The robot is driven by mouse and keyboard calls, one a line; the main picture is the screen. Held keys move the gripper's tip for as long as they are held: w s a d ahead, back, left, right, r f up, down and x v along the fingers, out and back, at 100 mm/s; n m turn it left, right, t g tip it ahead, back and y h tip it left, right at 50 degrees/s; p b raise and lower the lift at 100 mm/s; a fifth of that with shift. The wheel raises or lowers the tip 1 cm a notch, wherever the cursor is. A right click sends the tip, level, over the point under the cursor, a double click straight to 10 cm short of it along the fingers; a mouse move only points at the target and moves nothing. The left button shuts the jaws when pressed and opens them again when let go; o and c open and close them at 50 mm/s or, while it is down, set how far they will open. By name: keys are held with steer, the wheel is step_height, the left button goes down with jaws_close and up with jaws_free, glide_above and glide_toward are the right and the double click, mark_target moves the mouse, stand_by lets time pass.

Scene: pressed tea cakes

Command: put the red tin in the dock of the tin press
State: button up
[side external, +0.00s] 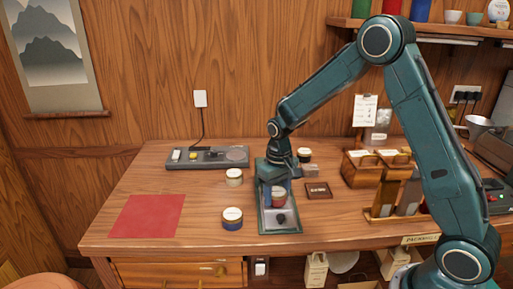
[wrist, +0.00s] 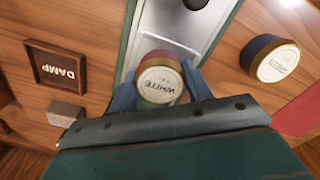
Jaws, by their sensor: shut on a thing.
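The red tin (side external: 279,200) has a cream lid, and the lid reads "WHITE" in the wrist view (wrist: 158,85). My gripper (side external: 279,190) is shut on it, with one blue finger on each side of the tin in the wrist view. The tin press (side external: 264,222) is a green-edged frame with a pale metal bed and a dark knob (side external: 281,218). The tin is within the outline of the press, behind the knob in the side view. I cannot tell whether it touches the bed. The wrist view shows the press bed (wrist: 165,35) beyond the tin.
A dark blue tin (side external: 232,218) stands left of the press, with a cream-lidded tin (side external: 234,177) behind it. A dark-sided tin (side external: 304,155), a small block (side external: 311,171) and the DAMP tray (side external: 319,190) are close on the right. A red mat (side external: 147,216) lies at left.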

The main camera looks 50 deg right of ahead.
mark_target(277, 191)
steer(key=shift+f, duration=0.15)
steer(key=o, duration=1)
steer(key=shift+f, duration=0.1)
steer(key=shift+s, duration=0.1)
steer(key=shift+s+f, duration=0.1)
steer(key=shift+f, duration=0.05)
steer(key=shift+r, duration=0.65)
steer(key=r, duration=1)
steer(key=shift+w, duration=0.25)
steer(key=shift+r, duration=0.8)
steer(key=shift+s+r, duration=0.1)
steer(key=shift+s, duration=0.05)
